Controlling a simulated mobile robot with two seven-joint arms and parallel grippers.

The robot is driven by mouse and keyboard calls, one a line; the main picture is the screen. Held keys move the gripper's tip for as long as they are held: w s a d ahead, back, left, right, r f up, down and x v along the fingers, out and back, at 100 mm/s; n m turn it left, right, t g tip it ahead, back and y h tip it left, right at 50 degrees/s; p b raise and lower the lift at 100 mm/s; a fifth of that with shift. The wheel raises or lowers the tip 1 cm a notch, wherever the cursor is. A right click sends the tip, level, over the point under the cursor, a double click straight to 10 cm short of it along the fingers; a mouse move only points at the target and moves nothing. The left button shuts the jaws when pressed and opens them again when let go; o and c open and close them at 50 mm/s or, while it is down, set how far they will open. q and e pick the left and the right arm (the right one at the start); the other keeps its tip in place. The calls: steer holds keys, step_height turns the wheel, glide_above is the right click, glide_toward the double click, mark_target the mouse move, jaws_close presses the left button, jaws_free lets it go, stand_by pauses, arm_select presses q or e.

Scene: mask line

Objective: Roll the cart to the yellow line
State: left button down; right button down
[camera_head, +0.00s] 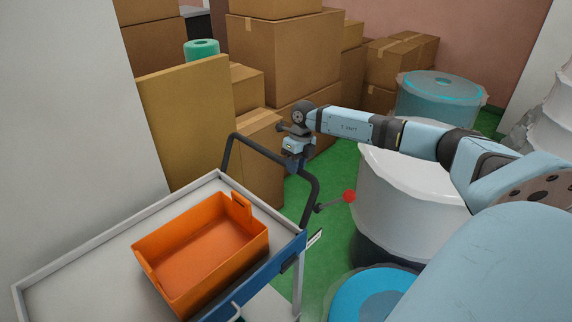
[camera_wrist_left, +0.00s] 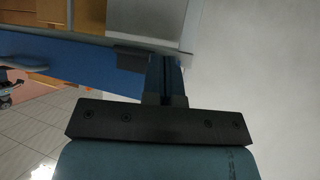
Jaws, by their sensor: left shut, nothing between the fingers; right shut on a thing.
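The cart (camera_head: 90,242) is a grey-topped trolley with a raised pale rim, a blue end panel and a black bent handle (camera_head: 262,150). It fills the lower left of the head view. An orange open bin (camera_head: 200,250) sits on its top and looks empty. My right gripper (camera_head: 295,163) is shut on the cart handle at its far right part. My left gripper (camera_wrist_left: 166,82) shows only in the left wrist view, shut and empty, close to a blue panel (camera_wrist_left: 70,68). I cannot tell whether it touches that panel. No yellow line shows in either view.
Stacked cardboard boxes (camera_head: 285,60) and a tan board (camera_head: 190,115) stand behind the cart. White wrapped drums (camera_head: 395,200) stand right of the handle on the green floor (camera_head: 325,235). A red knob on a lever (camera_head: 349,196) sticks out near the handle. A wall closes the left.

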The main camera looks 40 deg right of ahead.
steer(key=shift+d, duration=0.4)
steer(key=c, duration=0.9)
jaws_free()
steer(key=shift+c, duration=0.2)
step_height(320, 180, up, 14)
steer(key=d+b, duration=0.1)
steer(key=d, duration=0.1)
steer(key=shift+d+f, duration=0.2)
steer(key=shift+d, duration=0.15)
steer(key=shift+w, duration=0.1)
